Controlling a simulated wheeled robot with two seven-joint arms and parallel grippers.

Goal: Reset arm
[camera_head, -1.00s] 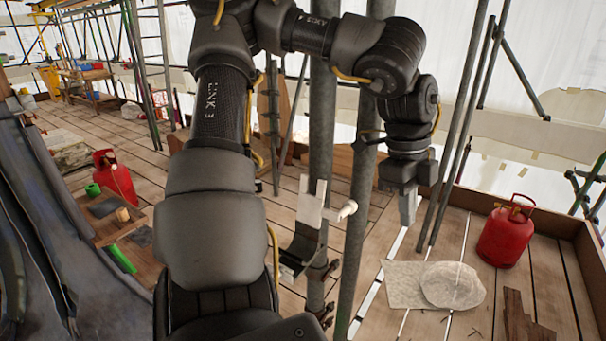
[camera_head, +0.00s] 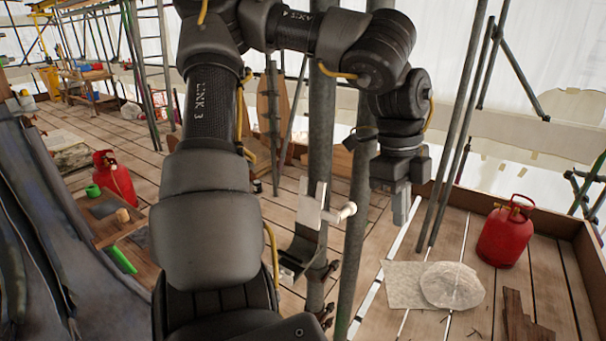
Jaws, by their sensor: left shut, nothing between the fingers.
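My left gripper (camera_head: 401,212) hangs at the end of my left arm, right of the middle of the head view. Its fingers point down and are shut with nothing between them. It is in the air in front of the scaffold poles on the right. My left arm (camera_head: 209,225) fills the centre-left, bending up and over to the right. My right gripper is not in view.
Scaffold poles (camera_head: 322,130) stand close to my left arm. A metal bracket with a white knob (camera_head: 345,211) is by them. A red gas bottle (camera_head: 505,232) and a pale flat stone (camera_head: 452,286) are on the planks at right. Another red bottle (camera_head: 116,178) is at left.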

